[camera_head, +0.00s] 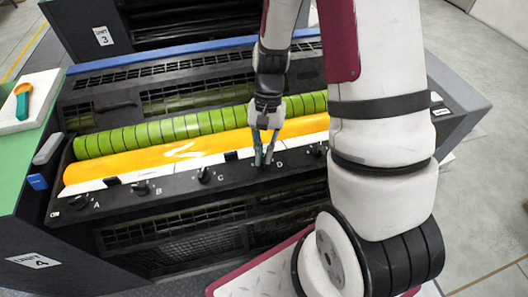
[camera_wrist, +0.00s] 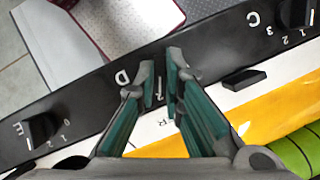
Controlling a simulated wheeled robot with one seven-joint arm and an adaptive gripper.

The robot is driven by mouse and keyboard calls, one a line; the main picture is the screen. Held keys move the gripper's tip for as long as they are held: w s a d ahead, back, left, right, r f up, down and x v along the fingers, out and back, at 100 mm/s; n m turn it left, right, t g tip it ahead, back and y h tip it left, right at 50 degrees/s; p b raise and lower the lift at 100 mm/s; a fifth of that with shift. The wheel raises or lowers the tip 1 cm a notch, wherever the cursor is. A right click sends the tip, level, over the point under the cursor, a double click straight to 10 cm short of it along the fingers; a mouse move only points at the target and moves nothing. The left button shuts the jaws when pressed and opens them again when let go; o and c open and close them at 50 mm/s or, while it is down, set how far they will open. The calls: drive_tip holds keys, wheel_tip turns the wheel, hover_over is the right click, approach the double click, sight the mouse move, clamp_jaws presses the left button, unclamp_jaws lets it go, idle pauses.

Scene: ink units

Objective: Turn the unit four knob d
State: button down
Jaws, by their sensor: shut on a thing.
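Unit four, marked by a "UNIT 4" label (camera_head: 32,260), has a black panel with knobs in a row under an orange roller. My gripper (camera_head: 264,156) reaches down from above to the panel, just left of the letter D. In the wrist view its two green-sided fingers (camera_wrist: 163,78) stand on either side of the knob d spot, next to the letter D and the printed digits.
Knob A (camera_head: 82,202), knob B (camera_head: 142,188) and knob C (camera_head: 204,174) stand to the left. Knob E (camera_wrist: 42,127) is on D's other side. The orange roller (camera_head: 160,165) and green roller (camera_head: 170,130) lie behind the panel. A white tray (camera_head: 42,88) is at far left.

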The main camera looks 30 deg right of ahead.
drive_tip(key=shift+s+n, duration=0.1)
drive_tip(key=shift+n, duration=0.2)
drive_tip(key=n, duration=0.2)
drive_tip(key=n+g+h, duration=0.1)
drive_tip(key=n, duration=0.1)
drive_tip(key=shift+a+h, duration=0.15)
drive_tip(key=shift+h, duration=0.15)
drive_tip(key=n+h, duration=0.1)
drive_tip(key=n, duration=0.1)
drive_tip(key=n+p, duration=0.1)
drive_tip(key=n, duration=0.2)
drive_tip(key=shift+a+f+h, duration=0.1)
drive_tip(key=shift+h, duration=0.3)
drive_tip(key=c, duration=1.7)
unclamp_jaws()
